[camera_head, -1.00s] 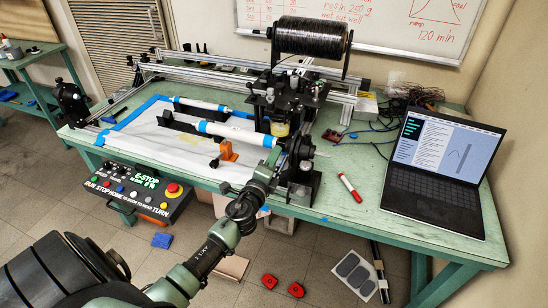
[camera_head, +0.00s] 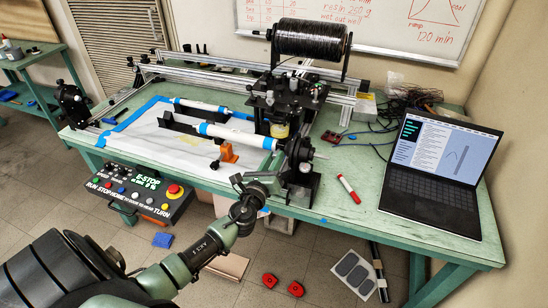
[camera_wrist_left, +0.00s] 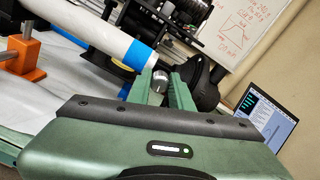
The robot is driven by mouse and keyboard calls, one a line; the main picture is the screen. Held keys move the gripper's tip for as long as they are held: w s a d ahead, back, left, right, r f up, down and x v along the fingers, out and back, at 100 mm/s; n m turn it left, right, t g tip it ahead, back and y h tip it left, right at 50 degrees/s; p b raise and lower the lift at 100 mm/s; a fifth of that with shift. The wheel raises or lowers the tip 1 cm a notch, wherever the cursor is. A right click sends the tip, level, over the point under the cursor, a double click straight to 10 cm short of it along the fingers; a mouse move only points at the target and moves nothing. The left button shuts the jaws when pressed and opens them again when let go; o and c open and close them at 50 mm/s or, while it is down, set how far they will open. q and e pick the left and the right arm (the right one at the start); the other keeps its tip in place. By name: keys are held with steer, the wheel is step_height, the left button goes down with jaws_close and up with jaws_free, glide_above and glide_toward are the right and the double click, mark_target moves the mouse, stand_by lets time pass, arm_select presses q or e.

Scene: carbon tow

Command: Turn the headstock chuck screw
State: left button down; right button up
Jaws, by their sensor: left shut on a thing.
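The headstock (camera_head: 302,178) is a black unit at the front right of the winding machine, and its dark chuck (camera_wrist_left: 208,88) shows in the left wrist view. A silver metal screw head (camera_wrist_left: 159,80), seemingly the chuck screw, sits between the green fingers of my left gripper (camera_wrist_left: 163,90). The fingers are shut on it. In the head view my left gripper (camera_head: 256,182) is just left of the headstock, at the table's front edge, and the screw is hidden there. A white tube (camera_head: 238,134) with blue tape runs to the chuck. My right gripper is out of view.
An orange stand (camera_head: 228,156) is close behind my left gripper. A red marker (camera_head: 349,188) and a laptop (camera_head: 440,170) lie to the right. A control box (camera_head: 140,188) hangs at the table's front left. The white sheet (camera_head: 150,142) is partly bare.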

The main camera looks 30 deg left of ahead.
arm_select(q)
steer(key=shift+m, duration=1.1)
steer(key=shift+f, duration=0.1)
steer(key=c, duration=1.5)
jaws_free()
steer(key=shift+c, duration=0.2)
steer(key=shift+s, duration=0.1)
steer(key=v, duration=0.7)
steer(key=shift+s+b, duration=0.3)
steer(key=shift+s, duration=0.05)
steer(key=shift+d, duration=0.1)
